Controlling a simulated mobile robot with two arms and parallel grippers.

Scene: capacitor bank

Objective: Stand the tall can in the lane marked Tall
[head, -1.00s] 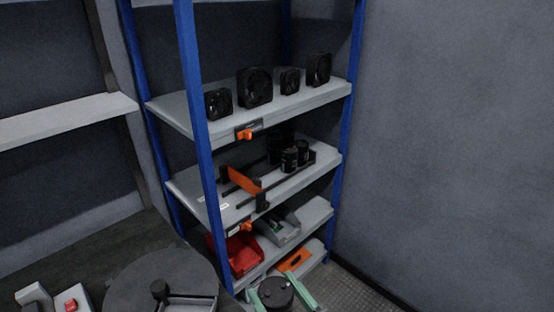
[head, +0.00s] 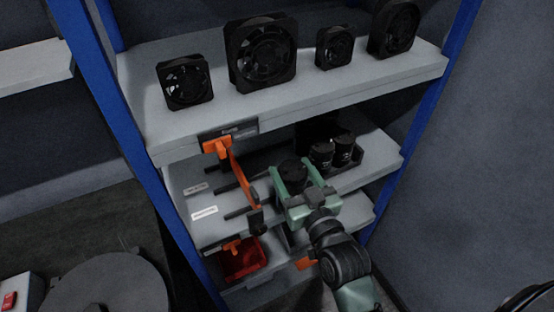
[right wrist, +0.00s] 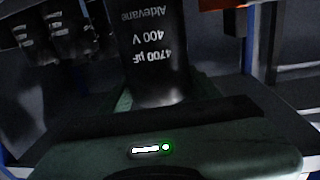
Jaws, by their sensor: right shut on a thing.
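My right gripper (head: 291,184), green, is shut on a black can (head: 292,172) at the front of the middle shelf (head: 190,178). Two white lane labels (head: 204,212) lie on the shelf to the left, too small to read. Dark dividers run along the shelf near them. I cannot tell whether the can touches the shelf. My left gripper is not in view.
An orange bar (head: 240,178) stands left of the can. Black cans (head: 321,156) stand behind it in a dark holder. The upper shelf (head: 300,97) carries several black fans (head: 260,55). A red bin (head: 242,262) is below. Blue posts (head: 100,80) flank the rack.

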